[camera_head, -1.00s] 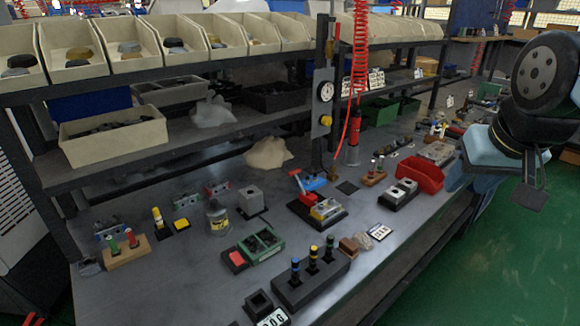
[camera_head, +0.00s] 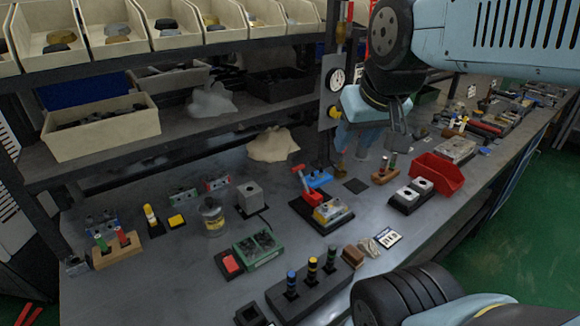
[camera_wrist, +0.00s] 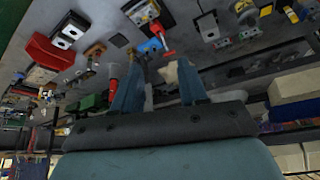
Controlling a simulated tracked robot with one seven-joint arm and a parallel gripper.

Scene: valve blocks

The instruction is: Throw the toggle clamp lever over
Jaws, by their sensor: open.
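The toggle clamp (camera_head: 332,210) stands on a black base on the bench, with a yellow and grey block beside its lever. Its red lever (camera_head: 302,180) stands up, tilted to the left, in the head view. In the wrist view the red lever (camera_wrist: 156,30) shows past my fingertips, near the top edge. My gripper (camera_wrist: 156,72) is open and empty, its two blue fingers apart. In the head view my gripper (camera_head: 352,142) hangs above the bench, behind and right of the clamp, not touching it. My wrist partly hides the fingers there.
A blue fixture (camera_head: 319,178) sits right behind the clamp. A red bin (camera_head: 438,172) and grey blocks on a black base (camera_head: 410,194) stand to the right. A gauge post (camera_head: 332,85) and shelf are behind.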

